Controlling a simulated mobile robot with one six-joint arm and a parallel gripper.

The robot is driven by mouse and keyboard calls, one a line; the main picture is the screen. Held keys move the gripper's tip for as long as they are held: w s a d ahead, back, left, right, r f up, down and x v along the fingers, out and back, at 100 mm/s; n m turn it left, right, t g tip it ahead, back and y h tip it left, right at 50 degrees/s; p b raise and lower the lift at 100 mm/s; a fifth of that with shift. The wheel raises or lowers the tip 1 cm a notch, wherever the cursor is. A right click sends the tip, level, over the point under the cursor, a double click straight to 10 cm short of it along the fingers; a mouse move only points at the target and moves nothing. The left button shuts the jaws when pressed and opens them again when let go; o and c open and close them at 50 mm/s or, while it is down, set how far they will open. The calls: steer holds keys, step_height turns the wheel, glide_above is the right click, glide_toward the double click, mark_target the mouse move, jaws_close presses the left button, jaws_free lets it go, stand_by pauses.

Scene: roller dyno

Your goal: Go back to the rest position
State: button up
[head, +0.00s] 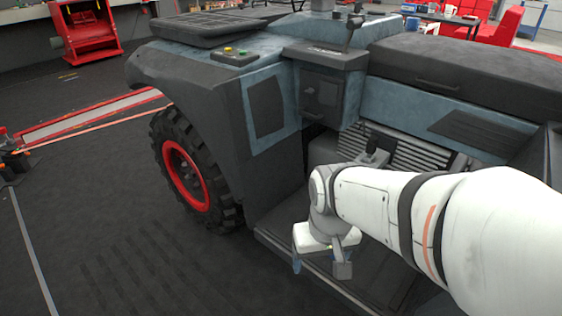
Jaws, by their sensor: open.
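My gripper (322,266) hangs at the end of my white arm, low and right of the middle in the head view. It points down, with its two fingers apart and nothing seen between them. It is in front of the side step (380,285) of a blue and black vehicle (270,90). I cannot tell how far the fingertips are from the step. My arm reaches in from the lower right and hides part of the vehicle's footwell.
The vehicle's wheel (190,170) with a red rim stands left of my gripper. A small panel with coloured buttons (235,55) sits on the fender. A red machine (88,30) stands at the back left. Dark floor (110,240) lies open at the lower left.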

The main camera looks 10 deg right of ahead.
step_height(320, 180, up, 34)
steer(key=t+p, duration=0.1)
steer(key=p, duration=2.9)
steer(key=shift+f+p, duration=0.15)
steer(key=shift+p, duration=0.2)
steer(key=shift+s, duration=0.1)
